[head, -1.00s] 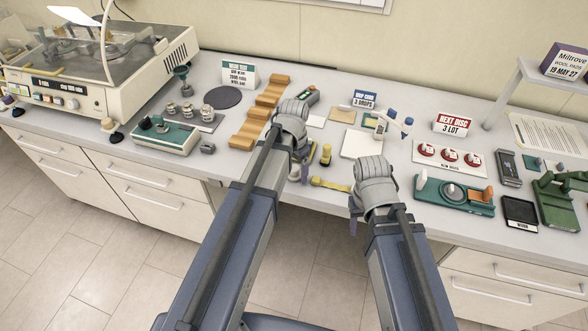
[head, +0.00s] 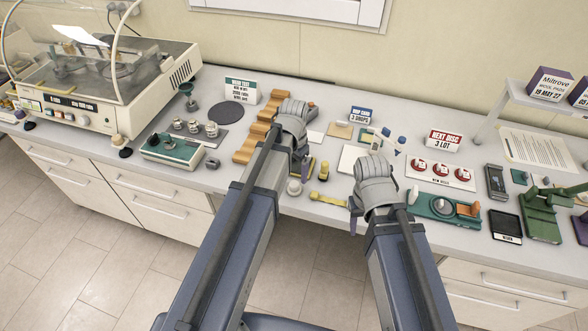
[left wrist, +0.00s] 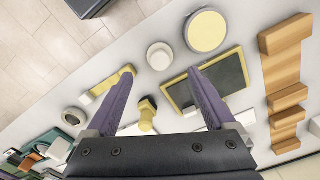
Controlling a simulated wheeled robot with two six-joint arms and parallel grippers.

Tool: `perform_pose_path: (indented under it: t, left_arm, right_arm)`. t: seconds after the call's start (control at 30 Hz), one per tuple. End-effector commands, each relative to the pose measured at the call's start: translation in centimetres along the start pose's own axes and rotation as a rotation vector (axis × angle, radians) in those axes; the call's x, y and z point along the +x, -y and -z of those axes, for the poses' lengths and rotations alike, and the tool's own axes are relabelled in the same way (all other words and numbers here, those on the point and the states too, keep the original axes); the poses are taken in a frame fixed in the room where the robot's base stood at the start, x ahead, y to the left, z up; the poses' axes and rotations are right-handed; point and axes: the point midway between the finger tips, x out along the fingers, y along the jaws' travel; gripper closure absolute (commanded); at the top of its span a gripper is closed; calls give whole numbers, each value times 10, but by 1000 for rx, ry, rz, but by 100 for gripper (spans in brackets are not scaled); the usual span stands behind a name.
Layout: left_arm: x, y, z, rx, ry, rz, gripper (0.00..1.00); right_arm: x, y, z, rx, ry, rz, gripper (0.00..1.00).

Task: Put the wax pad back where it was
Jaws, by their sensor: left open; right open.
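My left gripper (left wrist: 160,73) is open and empty, its purple fingers above the worktop in the left wrist view. A round yellow pad with a pale rim (left wrist: 207,31), possibly the wax pad, lies beyond the fingertips at the upper right. I cannot tell for sure that it is the wax pad. A dark slab with a yellow frame (left wrist: 182,96) lies partly behind the right-hand finger. In the head view my left wrist hides most of this area. My right gripper (head: 353,222) is open over the bench's front edge, its fingers mostly hidden by the wrist.
A stepped wooden rack (head: 246,150) stands left of my left gripper. A white round piece (left wrist: 160,55), a yellow knob (left wrist: 147,113) and a yellow-handled tool (left wrist: 110,84) lie close by. A white square pad (head: 351,158) lies between the arms. A green fixture (head: 430,205) is at right.

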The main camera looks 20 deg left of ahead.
Motion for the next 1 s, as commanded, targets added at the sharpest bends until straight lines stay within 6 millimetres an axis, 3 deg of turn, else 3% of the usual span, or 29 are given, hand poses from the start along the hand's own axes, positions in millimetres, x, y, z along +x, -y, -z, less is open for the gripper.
perform_pose_path:
  t: [0.03, 0.2, 0.5, 0.57, 0.8, 0.9, 1.0]
  left_arm:
    - [-16, 0, 0, 0, 0, 0, 12]
    - [-37, 0, 0, 0, 0, 0, 12]
    - [-44, -4, -1, -1, 1, 1, 12]
    - [-44, -17, -6, -7, 7, 4, 12]
    - [-44, -118, -52, -90, 51, 52, 12]
    - [-45, -143, -67, -124, 60, 72, 12]
    - [-45, -156, -76, -146, 65, 86, 12]
  right_arm:
    - [-16, -2, -1, 0, 0, 0, 50]
    - [-37, -4, -2, 1, 0, 0, 50]
    - [-44, -4, -3, 3, 0, 1, 50]
    - [-43, -4, -3, 3, 0, 1, 50]
    - [-43, -4, -3, 3, 0, 1, 50]
    - [-43, -4, -3, 3, 0, 1, 50]
    - [-43, -4, -3, 3, 0, 1, 50]
